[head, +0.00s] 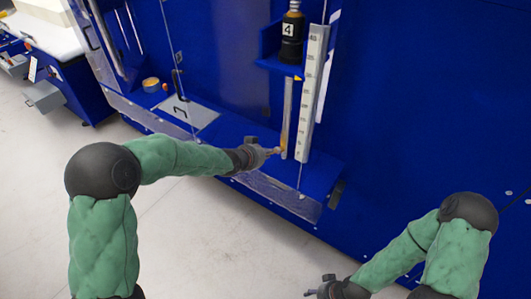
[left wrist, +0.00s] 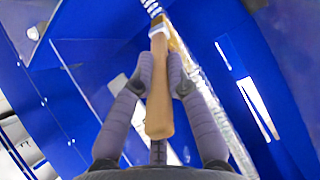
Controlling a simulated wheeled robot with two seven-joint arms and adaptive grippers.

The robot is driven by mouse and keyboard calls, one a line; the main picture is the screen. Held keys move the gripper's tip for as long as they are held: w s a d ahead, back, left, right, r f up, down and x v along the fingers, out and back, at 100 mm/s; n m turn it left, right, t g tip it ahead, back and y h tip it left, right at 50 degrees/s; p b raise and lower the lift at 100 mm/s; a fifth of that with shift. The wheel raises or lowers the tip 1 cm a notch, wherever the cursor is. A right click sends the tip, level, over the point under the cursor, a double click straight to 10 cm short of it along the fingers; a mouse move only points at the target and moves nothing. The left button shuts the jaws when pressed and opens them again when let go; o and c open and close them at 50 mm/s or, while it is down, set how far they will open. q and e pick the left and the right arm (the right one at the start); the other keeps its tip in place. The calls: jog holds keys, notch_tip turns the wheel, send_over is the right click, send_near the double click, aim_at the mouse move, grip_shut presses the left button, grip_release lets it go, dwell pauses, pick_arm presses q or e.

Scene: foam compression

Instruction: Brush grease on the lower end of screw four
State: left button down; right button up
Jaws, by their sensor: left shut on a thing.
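Screw four (head: 287,115) is a slim upright rod below a black drive marked "4" (head: 291,38), beside a pale scale. My left gripper (head: 268,152) is shut on a brush with a wooden handle; the handle (left wrist: 159,85) lies between both fingers in the left wrist view. In the head view the brush points right, its tip at the lower end of the screw. I cannot tell whether the bristles touch it. Threads (left wrist: 151,7) show beyond the brush in the left wrist view. My right gripper (head: 320,287) is low at the bottom of the head view, its fingers apart and apparently empty.
A white graduated scale (head: 312,95) stands just right of the screw. A blue ledge (head: 235,128) runs along the machine's foot, with a grey plate (head: 188,116) and a small orange-yellow tin (head: 151,84) farther left. The pale floor in front is clear.

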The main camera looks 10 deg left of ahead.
pick_arm(q)
jog(key=shift+f, duration=0.5)
jog(key=shift+w+r+p, duration=0.1)
jog(key=shift+r+p, duration=0.85)
jog(key=shift+r, duration=0.45)
jog(key=shift+r+p, duration=3.65)
jog(key=shift+r, duration=0.4)
jog(key=s+a, duration=0.2)
jog(key=s, duration=0.4)
jog(key=shift+p, duration=0.4)
jog(key=shift+w, duration=0.1)
